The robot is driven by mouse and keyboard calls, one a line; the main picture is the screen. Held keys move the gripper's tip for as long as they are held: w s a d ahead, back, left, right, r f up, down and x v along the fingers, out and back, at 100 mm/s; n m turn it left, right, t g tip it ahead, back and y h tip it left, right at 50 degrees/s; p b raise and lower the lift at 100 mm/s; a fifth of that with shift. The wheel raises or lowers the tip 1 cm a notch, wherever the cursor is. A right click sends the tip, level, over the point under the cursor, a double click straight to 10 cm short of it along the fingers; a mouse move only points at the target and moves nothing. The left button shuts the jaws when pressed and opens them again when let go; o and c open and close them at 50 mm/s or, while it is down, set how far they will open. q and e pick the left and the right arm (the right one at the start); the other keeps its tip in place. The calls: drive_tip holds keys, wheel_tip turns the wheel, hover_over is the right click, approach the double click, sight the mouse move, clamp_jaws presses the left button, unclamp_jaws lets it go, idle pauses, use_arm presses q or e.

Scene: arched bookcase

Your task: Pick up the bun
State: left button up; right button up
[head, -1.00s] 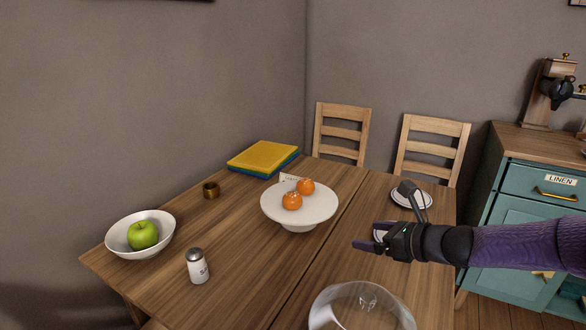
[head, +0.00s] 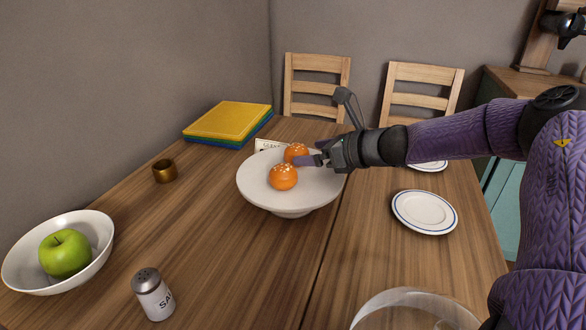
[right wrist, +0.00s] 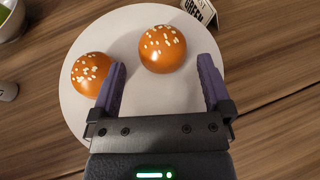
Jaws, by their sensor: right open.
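Two round orange-brown buns with pale flecks sit on a white cake stand (head: 290,202). The nearer bun (head: 283,177) is left of centre, and the farther bun (head: 296,153) is behind it. In the right wrist view one bun (right wrist: 162,49) lies ahead, between the lines of the fingers, and the other bun (right wrist: 91,74) lies just outside the left finger. My right gripper (head: 318,152) is open and empty over the right part of the stand. It also shows in the right wrist view (right wrist: 163,85). My left gripper is not in view.
A small sign card (head: 268,146) stands behind the stand. Plates (head: 424,212) lie to the right and a clear glass dome (head: 415,312) is in front. A salt shaker (head: 153,294), apple bowl (head: 95,262), brass ring (head: 165,171) and coloured boards (head: 228,122) are left.

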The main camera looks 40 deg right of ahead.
sight(305, 151)
drive_tip(key=b+x, duration=0.1)
drive_tip(key=x, duration=0.1)
drive_tip(key=b+x, duration=0.1)
drive_tip(key=x, duration=0.1)
drive_tip(key=shift+s+d+f, duration=0.15)
drive_tip(key=shift+f, duration=0.15)
drive_tip(key=shift+r, duration=0.45)
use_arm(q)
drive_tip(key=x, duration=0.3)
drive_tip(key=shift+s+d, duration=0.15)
use_arm(e)
drive_tip(key=c, duration=1.1)
